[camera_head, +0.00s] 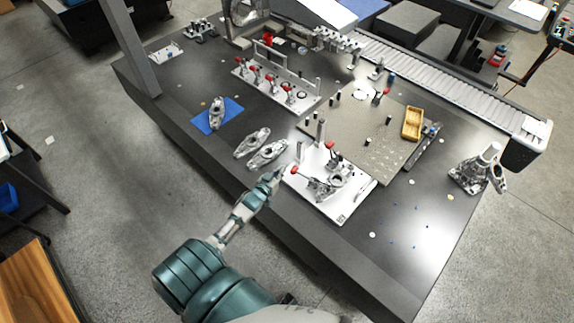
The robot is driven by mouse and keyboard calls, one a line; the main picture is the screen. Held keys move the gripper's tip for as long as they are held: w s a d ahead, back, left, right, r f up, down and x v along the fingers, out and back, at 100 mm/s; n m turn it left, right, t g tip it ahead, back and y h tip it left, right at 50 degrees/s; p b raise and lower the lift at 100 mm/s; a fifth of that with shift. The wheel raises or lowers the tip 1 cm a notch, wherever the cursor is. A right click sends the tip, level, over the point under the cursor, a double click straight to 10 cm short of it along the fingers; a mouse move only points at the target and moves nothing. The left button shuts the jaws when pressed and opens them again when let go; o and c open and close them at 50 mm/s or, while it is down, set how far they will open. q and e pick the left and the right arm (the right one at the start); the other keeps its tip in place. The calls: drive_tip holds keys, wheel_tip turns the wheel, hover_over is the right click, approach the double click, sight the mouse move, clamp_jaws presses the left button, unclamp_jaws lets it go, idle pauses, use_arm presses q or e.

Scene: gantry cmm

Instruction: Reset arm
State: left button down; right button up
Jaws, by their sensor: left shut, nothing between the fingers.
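My left arm comes in from the bottom left, teal and grey. My left gripper (272,178) is shut and empty, over the front edge of the dark table (185,125). It is just left of the white fixture plate (335,206), which carries a metal part and red-handled clamps. Two grey metal parts (268,153) (252,141) lie on the table just beyond the gripper. I cannot tell whether the fingertips touch the plate. My right gripper is not in view.
A blue mat (217,116) with a metal part lies at the left. A tan perforated plate (365,138) with a yellow bin (412,123) is right of centre. A metal bracket (478,170) stands at the right. A conveyor (440,85) runs behind. The front right tabletop is mostly clear.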

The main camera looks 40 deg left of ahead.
use_arm(q)
drive_tip(key=v, duration=0.4)
drive_tip(key=shift+s+d+r, duration=0.15)
drive_tip(key=shift+d+r, duration=0.15)
drive_tip(key=shift+d, duration=0.15)
